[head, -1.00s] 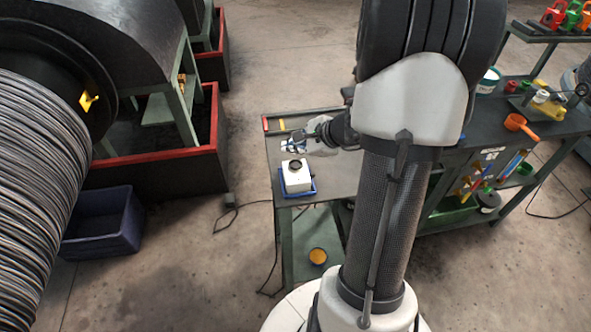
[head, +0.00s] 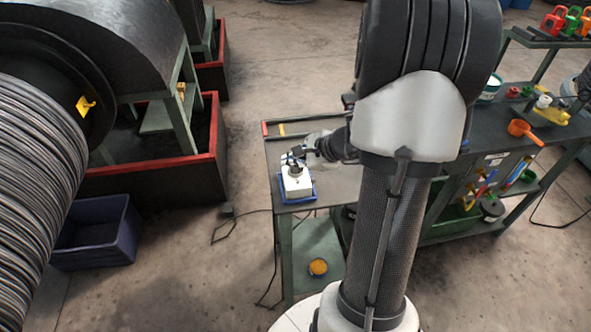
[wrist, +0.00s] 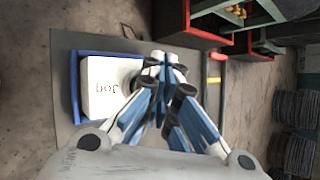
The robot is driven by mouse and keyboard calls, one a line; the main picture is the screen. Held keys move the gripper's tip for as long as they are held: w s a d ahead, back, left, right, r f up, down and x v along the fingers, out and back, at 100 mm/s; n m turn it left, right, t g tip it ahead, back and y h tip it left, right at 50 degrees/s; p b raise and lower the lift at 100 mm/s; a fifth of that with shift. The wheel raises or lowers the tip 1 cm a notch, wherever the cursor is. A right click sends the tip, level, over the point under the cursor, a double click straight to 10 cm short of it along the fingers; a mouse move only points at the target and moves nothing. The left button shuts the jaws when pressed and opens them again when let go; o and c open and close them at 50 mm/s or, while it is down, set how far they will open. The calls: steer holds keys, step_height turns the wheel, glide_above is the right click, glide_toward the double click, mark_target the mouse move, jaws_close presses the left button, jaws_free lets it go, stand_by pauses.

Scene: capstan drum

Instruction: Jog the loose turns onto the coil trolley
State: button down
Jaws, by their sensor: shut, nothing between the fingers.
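A white box (head: 296,185) with a dark round button on top sits in a blue tray on the dark table. In the wrist view the box (wrist: 103,88) shows the word "Jog" upside down. My gripper (head: 295,158) is shut and empty, with its fingertips (wrist: 164,62) at or just above the button. The fingers partly hide the button, and I cannot tell whether they touch it. A large coil of dark wire turns (head: 35,180) fills the left of the head view, beside a black flange with a yellow piece. I cannot make out the trolley.
The table (head: 335,185) is mostly clear around the blue tray. A blue bin (head: 100,235) stands on the floor at left, near a red-edged dark enclosure (head: 150,165). A bench at right holds an orange ladle (head: 522,130) and other items. A cable lies on the floor.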

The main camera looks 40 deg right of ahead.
steer(key=shift+f, duration=0.15)
stand_by(0.7)
steer(key=shift+f+b, duration=0.35)
steer(key=shift+b, duration=0.3)
